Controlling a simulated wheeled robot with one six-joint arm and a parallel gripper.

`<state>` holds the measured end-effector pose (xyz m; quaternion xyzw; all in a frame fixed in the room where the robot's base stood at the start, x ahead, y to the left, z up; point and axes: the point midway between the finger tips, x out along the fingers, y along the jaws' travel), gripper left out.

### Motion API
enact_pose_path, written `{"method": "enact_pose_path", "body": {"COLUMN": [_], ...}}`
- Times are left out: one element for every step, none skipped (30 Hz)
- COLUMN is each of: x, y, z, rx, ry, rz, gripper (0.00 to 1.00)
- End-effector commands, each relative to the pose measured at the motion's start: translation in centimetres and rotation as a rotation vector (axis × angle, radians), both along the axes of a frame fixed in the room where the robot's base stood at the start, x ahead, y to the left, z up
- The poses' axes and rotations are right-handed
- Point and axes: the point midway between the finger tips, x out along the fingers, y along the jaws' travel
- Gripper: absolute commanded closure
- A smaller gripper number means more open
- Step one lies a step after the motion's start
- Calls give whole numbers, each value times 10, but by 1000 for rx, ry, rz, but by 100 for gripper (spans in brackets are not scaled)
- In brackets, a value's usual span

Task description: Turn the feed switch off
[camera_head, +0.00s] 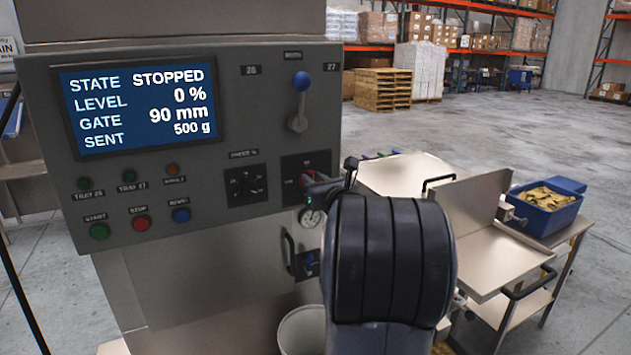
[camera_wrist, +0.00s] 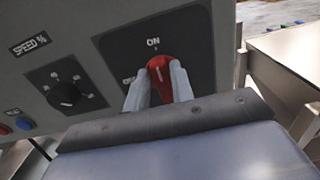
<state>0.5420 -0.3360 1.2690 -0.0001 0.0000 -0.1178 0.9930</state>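The feed switch is a red rotary knob (camera_wrist: 159,68) on a dark plate, with ON printed above it and OFF at its left. Its white mark points up, roughly at ON. My gripper (camera_wrist: 160,84) has one finger on each side of the knob, with no clear gap showing, so it looks shut on it. In the head view my gripper (camera_head: 318,187) is at the red-knobbed plate (camera_head: 296,166) at the panel's lower right, and my dark arm hides part of that area. The screen (camera_head: 138,106) reads STATE STOPPED, LEVEL 0 %, GATE 90 mm, SENT 500 g.
A black speed dial (camera_wrist: 65,94) sits left of the switch. A blue-knobbed lever (camera_head: 299,102) stands above it. Start, stop and reset buttons (camera_head: 140,223) are at the lower left. A steel table with a blue bin (camera_head: 545,221) stands right. The floor behind is open.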

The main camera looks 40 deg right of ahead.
Motion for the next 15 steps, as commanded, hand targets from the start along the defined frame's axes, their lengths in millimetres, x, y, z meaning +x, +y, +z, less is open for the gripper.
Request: {"method": "enact_pose_path", "body": {"x": [0,0,0,0,0,0,0,0,0,0,0,0,0,0,0], "y": [0,0,0,0,0,0,0,0,0,0,0,0,0,0,0], "z": [0,0,0,0,0,0,0,0,0,0,0,0,0,-1,-1], "rx": [0,0,0,0,0,0,0,0,0,0,0,-1,-2,-3,-7], "ry": [0,0,0,0,0,0,0,0,0,0,0,0,0,1,2], "rz": [0,0,0,0,0,0,0,0,0,0,0,0,0,0,0], "gripper": [81,84,87,90,92,95,98,100,100,100,100,100,100,100,100]}}
